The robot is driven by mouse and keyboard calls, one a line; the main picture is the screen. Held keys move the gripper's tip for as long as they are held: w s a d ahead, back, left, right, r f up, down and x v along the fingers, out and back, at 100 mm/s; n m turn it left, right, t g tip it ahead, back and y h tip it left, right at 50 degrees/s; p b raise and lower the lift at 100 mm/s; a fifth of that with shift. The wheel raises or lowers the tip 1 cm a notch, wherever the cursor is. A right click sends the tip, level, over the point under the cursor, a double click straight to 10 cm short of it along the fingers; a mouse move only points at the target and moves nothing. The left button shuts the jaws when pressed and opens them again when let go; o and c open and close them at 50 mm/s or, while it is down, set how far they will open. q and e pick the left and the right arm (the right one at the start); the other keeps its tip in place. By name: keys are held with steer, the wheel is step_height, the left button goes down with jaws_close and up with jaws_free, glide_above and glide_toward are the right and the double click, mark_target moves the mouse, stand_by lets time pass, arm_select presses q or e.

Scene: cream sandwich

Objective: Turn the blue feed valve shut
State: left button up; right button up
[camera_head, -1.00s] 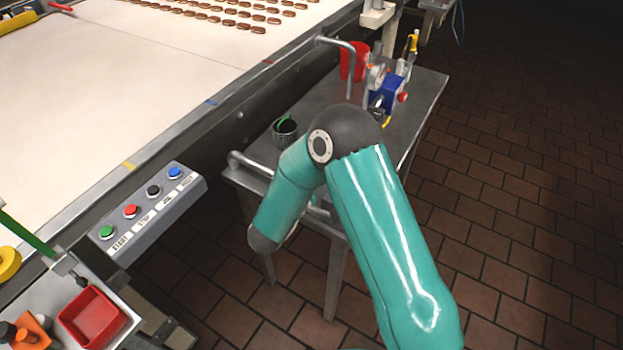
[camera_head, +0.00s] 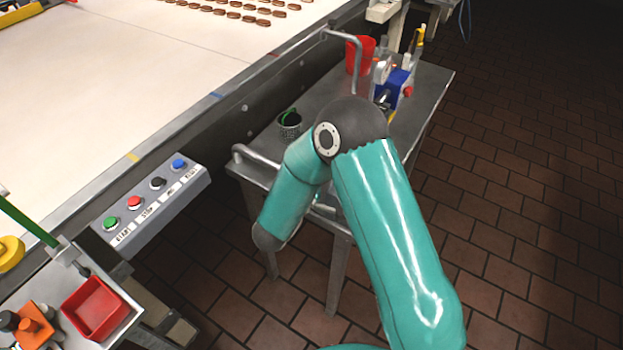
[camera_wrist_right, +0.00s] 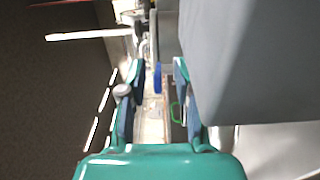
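No blue feed valve can be made out for certain. In the right wrist view, a small upright blue part (camera_wrist_right: 158,79) shows ahead, in the gap between the fingers. I cannot tell whether it is the valve's handle. My right gripper (camera_wrist_right: 158,70) is open, one finger on each side of the gap, with nothing held. In the head view, my teal right arm reaches over the metal side table, and its gripper is hidden. A blue-bodied device (camera_head: 394,89) with a red knob stands at the table's far end. My left gripper is not in view.
The metal table (camera_head: 332,96) holds a red cup (camera_head: 360,55) and a dark mesh cup (camera_head: 289,127). A bent rail (camera_head: 357,68) rises at its side. A button panel (camera_head: 150,205) lines the conveyor (camera_head: 110,70). A large grey block (camera_wrist_right: 255,65) fills the wrist view's right.

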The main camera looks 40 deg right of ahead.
steer(key=v, duration=1.1)
steer(key=shift+a, duration=0.25)
